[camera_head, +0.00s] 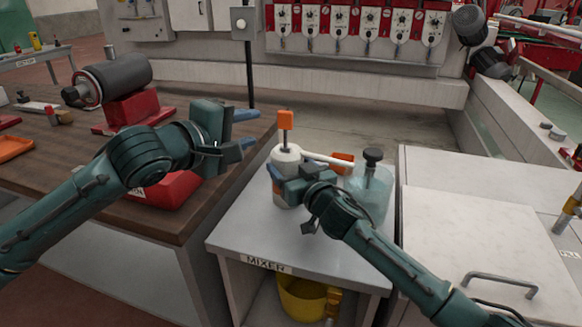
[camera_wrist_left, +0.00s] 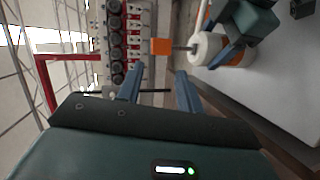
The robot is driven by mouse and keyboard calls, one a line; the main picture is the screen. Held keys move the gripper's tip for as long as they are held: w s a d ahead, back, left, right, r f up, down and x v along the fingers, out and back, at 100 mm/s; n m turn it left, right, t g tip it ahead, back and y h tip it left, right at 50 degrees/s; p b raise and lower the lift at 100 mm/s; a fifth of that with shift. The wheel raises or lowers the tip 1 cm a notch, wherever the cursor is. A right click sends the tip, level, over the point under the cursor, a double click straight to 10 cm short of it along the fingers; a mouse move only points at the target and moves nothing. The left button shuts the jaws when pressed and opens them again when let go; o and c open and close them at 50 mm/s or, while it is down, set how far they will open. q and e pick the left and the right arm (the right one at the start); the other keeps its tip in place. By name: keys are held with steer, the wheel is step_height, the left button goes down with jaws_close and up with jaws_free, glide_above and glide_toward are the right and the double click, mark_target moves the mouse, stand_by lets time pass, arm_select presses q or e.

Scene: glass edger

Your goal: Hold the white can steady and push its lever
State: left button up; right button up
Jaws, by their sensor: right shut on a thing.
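The white can (camera_head: 287,157) stands on the mixer cabinet top, with a thin white spout pointing right. An orange lever block (camera_head: 286,119) sits on a short dark stem above its lid. My right gripper (camera_head: 278,183) is shut on the can's body and hides part of it. My left gripper (camera_head: 246,131) is open and empty, left of the lever and apart from it. In the left wrist view the orange lever (camera_wrist_left: 161,46) and the white can lid (camera_wrist_left: 206,48) appear sideways, beyond the open fingers (camera_wrist_left: 158,90).
A clear jar (camera_head: 373,192) with a dark cap stands right of the can, near an orange piece (camera_head: 343,159). The wooden table (camera_head: 85,185) at left carries a red stand with a dark roller (camera_head: 115,78). The front of the mixer top (camera_head: 262,237) is bare.

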arm_select(q)
steer(key=shift+c, duration=0.5)
